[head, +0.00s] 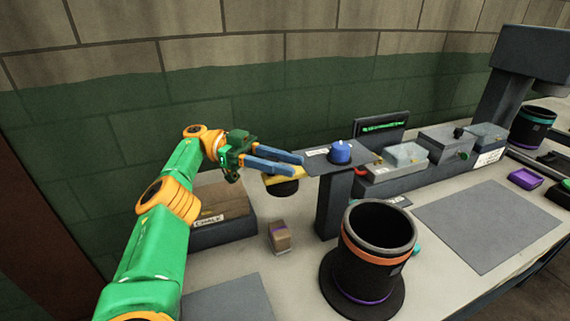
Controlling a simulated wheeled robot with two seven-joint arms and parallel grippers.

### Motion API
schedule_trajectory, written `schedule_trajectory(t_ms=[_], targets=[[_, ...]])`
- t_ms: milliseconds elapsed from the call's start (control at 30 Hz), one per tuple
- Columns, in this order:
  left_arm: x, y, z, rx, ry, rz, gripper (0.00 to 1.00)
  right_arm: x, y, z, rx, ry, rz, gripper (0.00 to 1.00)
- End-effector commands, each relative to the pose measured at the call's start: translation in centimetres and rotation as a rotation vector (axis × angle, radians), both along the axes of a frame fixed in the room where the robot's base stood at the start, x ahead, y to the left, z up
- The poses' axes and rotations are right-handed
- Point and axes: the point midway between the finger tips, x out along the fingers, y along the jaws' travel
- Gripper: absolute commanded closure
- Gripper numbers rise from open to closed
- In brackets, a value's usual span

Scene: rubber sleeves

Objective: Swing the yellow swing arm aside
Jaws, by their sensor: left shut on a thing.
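The yellow swing arm (284,178) sticks out to the left from the dark grey stand (331,203), just under its top plate. A dark round part hangs below its outer end. My left gripper (295,163) reaches in from the left, with its blue fingers at the swing arm. The gripper is shut on the swing arm; the exact contact is partly hidden by the fingers. A blue knob (340,152) sits on the stand's top plate. My right gripper is not in view.
A brown-topped box labelled chalk (222,233) and a small brown block (279,237) stand below my left arm. A black cylinder with orange and purple bands (376,262) stands in front. A grey mat (490,224) lies clear at right; boxes line the back.

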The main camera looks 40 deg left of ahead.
Motion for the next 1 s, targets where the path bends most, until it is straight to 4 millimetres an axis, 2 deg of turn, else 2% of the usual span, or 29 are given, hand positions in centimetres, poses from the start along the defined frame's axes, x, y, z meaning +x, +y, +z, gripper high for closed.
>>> schedule_trajectory(t_ms=[200, 233, 300, 333, 633, 733, 833, 900, 1000], targets=[[0.0, -0.1, -0.1, 0.003, 0.004, -0.003, 1.00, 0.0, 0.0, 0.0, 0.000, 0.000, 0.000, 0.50], [0.0, -0.1, -0.1, 0.003, 0.004, -0.003, 0.56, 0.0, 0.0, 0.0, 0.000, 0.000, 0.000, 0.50], [0.0, -0.1, -0.1, 0.003, 0.004, -0.002, 0.37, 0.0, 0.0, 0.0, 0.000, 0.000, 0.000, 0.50], [0.0, 0.0, -0.1, 0.002, 0.003, -0.002, 0.34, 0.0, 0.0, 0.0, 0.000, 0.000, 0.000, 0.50], [0.0, 0.0, 0.1, 0.002, 0.001, -0.001, 0.34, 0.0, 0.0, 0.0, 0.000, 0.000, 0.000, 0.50], [0.0, 0.0, 1.2, 0.002, -0.002, -0.002, 0.34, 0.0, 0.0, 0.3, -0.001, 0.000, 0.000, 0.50], [0.0, -0.1, 3.5, 0.002, -0.004, -0.003, 0.34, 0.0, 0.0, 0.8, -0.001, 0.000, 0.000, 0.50], [-0.2, -0.2, 3.1, 0.005, 0.002, 0.000, 0.34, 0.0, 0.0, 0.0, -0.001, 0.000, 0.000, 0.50], [-0.7, -0.6, 3.9, 0.004, 0.000, 0.000, 0.34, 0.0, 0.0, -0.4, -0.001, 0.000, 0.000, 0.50]])
